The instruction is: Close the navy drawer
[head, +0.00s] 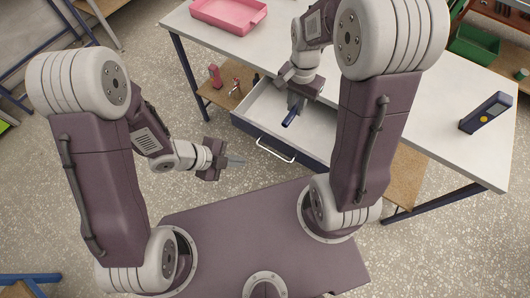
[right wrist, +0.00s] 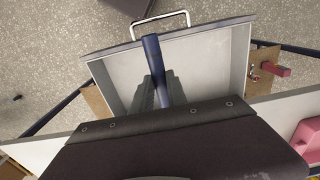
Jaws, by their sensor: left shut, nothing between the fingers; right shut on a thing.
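The navy drawer (head: 262,135) is pulled out from under the white table, with a white handle (head: 275,150) on its front and a pale, otherwise empty-looking inside. The right wrist view also shows the drawer (right wrist: 205,62) and its handle (right wrist: 160,20). My right gripper (head: 296,104) is over the drawer, shut on a slim dark-blue bar-like thing (head: 290,119), which also shows in the right wrist view (right wrist: 153,52). I cannot tell whether the bar touches the drawer bottom. My left gripper (head: 236,161) is shut and empty, left of the drawer front and apart from it.
A wooden lower shelf (head: 218,92) holds a pink bottle-like item (head: 215,75) and small tools. Speckled floor lies clear before the drawer.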

